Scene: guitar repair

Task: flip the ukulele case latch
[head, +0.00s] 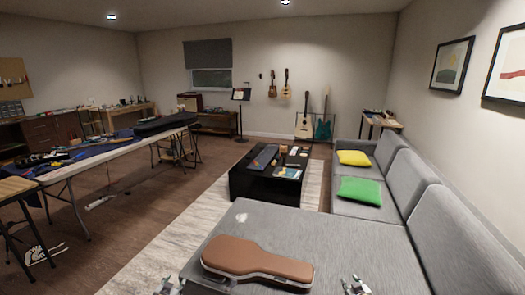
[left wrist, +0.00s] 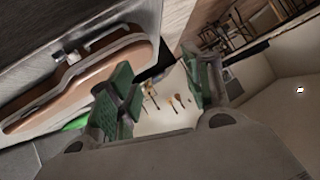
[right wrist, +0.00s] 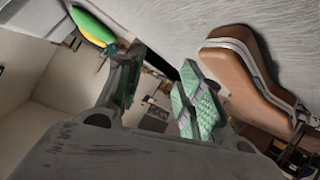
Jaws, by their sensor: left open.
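The brown ukulele case (head: 258,257) lies closed on the grey sofa seat, with a pale band along its near side. It shows at the upper left of the left wrist view (left wrist: 75,87) and at the right of the right wrist view (right wrist: 232,75). A metal fitting (left wrist: 72,57), possibly a latch, stands out at the case's side in the left wrist view. My left gripper (head: 168,287) is at the bottom edge, left of the case, open and empty. My right gripper (head: 356,286) is right of the case, apart from it, open and empty.
The grey sofa (head: 345,250) has clear seat beyond and right of the case. A green cushion (head: 360,191) and a yellow cushion (head: 353,158) lie farther back. A black coffee table (head: 262,185) with small items stands beyond. A long worktable (head: 110,153) is at left.

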